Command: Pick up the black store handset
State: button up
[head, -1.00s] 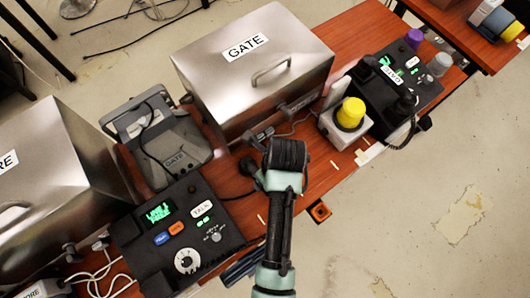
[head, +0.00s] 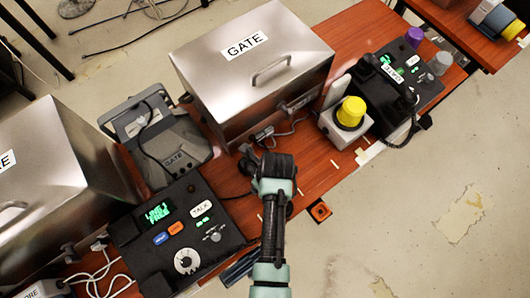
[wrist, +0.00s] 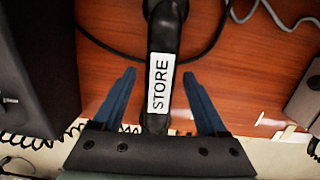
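The black store handset (wrist: 166,30) is in the wrist view, running from the top edge down toward the gripper's palm. A white STORE label (wrist: 160,82) lies along it. My gripper (wrist: 158,80) is open, with one blue finger on each side of the handset and a gap on both sides. In the head view my gripper (head: 262,160) is over the wooden table, between the GATE box and the dial console. There my own arm largely hides the handset, and I cannot make it out clearly.
The dial console (head: 185,240) stands at lower left, the steel GATE box (head: 255,75) behind. A yellow-capped device (head: 350,113) and another phone with a black handset (head: 388,85) are at right. Cables run across the wooden table (head: 310,180), which has bare room near its front edge.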

grip_shut()
dwell(0.3)
